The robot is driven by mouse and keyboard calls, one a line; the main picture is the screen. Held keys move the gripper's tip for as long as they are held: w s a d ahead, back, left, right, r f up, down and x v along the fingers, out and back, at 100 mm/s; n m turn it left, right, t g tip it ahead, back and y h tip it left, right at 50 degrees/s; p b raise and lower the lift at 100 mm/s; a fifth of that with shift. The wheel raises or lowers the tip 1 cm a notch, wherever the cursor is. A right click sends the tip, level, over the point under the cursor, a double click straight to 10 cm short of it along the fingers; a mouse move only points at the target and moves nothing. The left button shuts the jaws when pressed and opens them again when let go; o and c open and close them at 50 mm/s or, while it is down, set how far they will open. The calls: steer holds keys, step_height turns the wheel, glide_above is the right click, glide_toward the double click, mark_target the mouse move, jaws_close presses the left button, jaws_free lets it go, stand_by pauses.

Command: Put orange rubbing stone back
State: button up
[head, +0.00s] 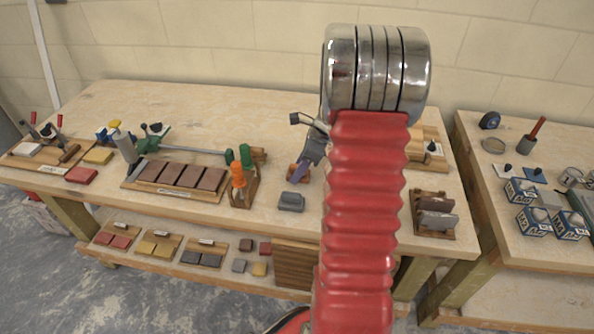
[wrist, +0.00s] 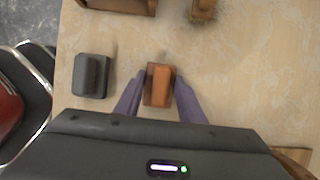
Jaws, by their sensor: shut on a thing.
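The orange rubbing stone (wrist: 160,80), an orange ridge on a brown block, is between the two purple fingers of my gripper (wrist: 159,98) in the wrist view. The fingers are shut on its sides. In the head view my gripper (head: 304,170) is over the middle of the workbench, and only a bit of orange (head: 292,171) shows at the fingers. I cannot tell whether the stone touches the bench. A wooden rack (head: 419,224) at the right end of the bench holds grey and brown pieces; my red arm hides the bench to its left.
A dark grey block (head: 291,201) is close in front of my gripper and shows at left in the wrist view (wrist: 91,75). A wooden holder (head: 245,196) with orange and green handles stands to the left. A second bench (head: 490,215) is at the right.

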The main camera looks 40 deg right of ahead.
steer(key=shift+f, duration=0.1)
steer(key=o, duration=1)
steer(key=v, duration=1.2)
stand_by(0.4)
